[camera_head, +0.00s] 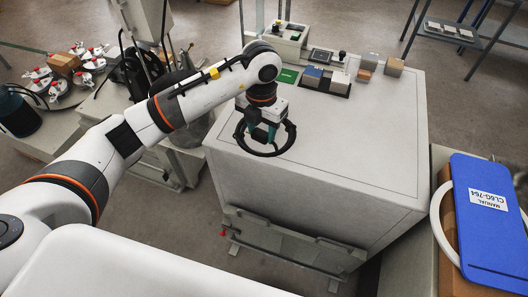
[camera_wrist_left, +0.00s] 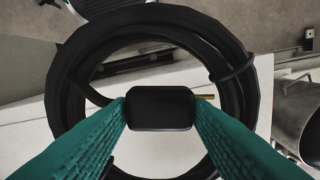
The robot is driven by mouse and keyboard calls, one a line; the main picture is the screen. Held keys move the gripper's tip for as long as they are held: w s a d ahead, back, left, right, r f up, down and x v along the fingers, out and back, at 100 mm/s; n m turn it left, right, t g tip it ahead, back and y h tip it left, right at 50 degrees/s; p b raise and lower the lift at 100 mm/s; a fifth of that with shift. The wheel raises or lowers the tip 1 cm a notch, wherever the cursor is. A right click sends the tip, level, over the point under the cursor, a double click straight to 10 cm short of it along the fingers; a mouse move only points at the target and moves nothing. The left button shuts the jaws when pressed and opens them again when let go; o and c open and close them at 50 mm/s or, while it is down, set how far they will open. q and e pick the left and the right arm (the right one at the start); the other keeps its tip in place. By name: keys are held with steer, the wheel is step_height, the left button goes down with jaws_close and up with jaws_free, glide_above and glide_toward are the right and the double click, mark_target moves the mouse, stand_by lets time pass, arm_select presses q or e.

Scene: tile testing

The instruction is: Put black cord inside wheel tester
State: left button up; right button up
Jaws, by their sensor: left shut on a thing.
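The black cord (camera_head: 287,140) is a round coil hanging from my left gripper (camera_head: 262,133), over the left edge of the grey cabinet top. In the left wrist view the coiled cord (camera_wrist_left: 67,100) fills much of the picture. The green fingers of my left gripper (camera_wrist_left: 160,108) are closed on a black block at the coil, with a thin gold-coloured pin beside it. I cannot tell for sure which machine is the wheel tester; a machine with a tall upright and a dark drum (camera_head: 172,92) stands left of the cabinet, partly behind my left arm. My right gripper is not in view.
The grey cabinet (camera_head: 340,145) has a mostly bare top, with small blocks and trays (camera_head: 325,82) at its back. A round stand with red and white parts (camera_head: 75,75) is at far left. A blue manual (camera_head: 487,220) lies at right. Grey metal cylinder (camera_wrist_left: 303,112) shows in the wrist view.

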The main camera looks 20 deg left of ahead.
mark_target(262, 132)
arm_select(q)
step_height(262, 132, down, 8)
steer(key=shift+f, duration=0.1)
stand_by(0.4)
steer(key=o, duration=1.1)
steer(key=shift+f, duration=0.1)
step_height(262, 132, up, 12)
steer(key=shift+r, duration=0.15)
